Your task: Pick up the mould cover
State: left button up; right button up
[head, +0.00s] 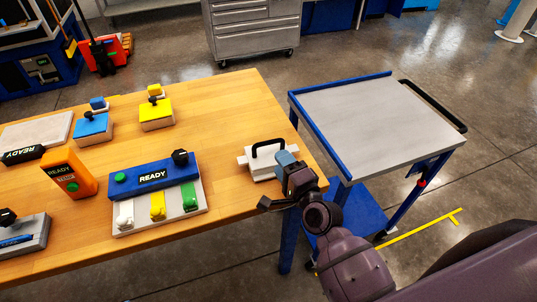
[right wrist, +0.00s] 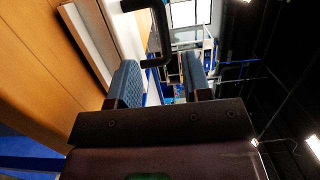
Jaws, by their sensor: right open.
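What I take to be the mould cover is a white block (head: 262,167) with a black arched handle (head: 268,147) on top. It stands on the wooden table near the right edge. My right gripper (head: 284,172) is at the near right side of the block, its jaws open and empty. In the right wrist view the handle (right wrist: 153,40) rises beyond the open blue-padded fingers (right wrist: 160,78), slightly left of the gap between them. Whether a finger touches the block cannot be told. My left gripper does not show.
The wooden table (head: 235,100) also holds a blue READY box (head: 153,177), a tray with white, yellow and green pieces, an orange box (head: 68,174), and yellow (head: 156,113) and blue (head: 93,128) blocks. A grey-topped cart (head: 370,115) stands right of the table.

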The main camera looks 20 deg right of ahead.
aim_at(270, 144)
jog(key=shift+w+a+r, duration=0.1)
jog(key=shift+w+a, duration=0.05)
jog(key=shift+w, duration=0.9)
jog(key=shift+w+a, duration=0.15)
jog(key=shift+w, duration=0.95)
jog(key=shift+w+a+r, duration=0.1)
jog(key=shift+w+a, duration=0.05)
jog(key=shift+w, duration=0.9)
grip_shut()
jog(key=shift+f, duration=0.15)
